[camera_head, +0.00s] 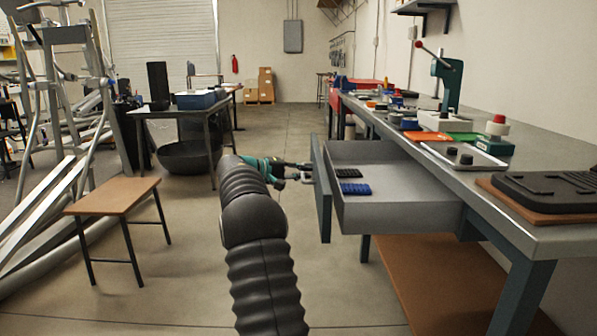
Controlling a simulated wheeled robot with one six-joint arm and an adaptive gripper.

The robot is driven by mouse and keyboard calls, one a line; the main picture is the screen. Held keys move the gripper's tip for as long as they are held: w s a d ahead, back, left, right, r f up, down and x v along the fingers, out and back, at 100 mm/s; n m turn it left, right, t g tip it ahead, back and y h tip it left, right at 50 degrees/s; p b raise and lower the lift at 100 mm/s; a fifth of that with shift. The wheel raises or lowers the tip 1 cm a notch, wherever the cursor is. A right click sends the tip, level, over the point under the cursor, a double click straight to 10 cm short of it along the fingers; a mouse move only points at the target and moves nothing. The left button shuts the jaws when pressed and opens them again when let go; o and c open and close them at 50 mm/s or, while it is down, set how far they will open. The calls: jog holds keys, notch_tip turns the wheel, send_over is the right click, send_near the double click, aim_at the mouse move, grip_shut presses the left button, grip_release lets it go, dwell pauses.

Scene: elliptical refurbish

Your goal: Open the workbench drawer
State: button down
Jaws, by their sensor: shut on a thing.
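The workbench (555,234) runs along the right side. Its grey drawer (400,206) is pulled well out to the left, with its blue-grey front panel (321,200) facing my arm. My gripper (305,176) is at the outer face of the drawer front, at handle height, shut on the drawer handle (308,177). The fingertips and most of the handle are small and partly hidden.
A small brown-topped stool (115,195) stands at the left, near metal exercise-machine frames (60,90). A dark table (180,113) is behind, with a black tub (188,156) below. Tools and parts crowd the bench top. A brown lower shelf (440,285) lies under the drawer.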

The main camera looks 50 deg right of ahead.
dwell(0.3)
jog(key=c, duration=1.2)
grip_release()
jog(key=v, duration=1.2)
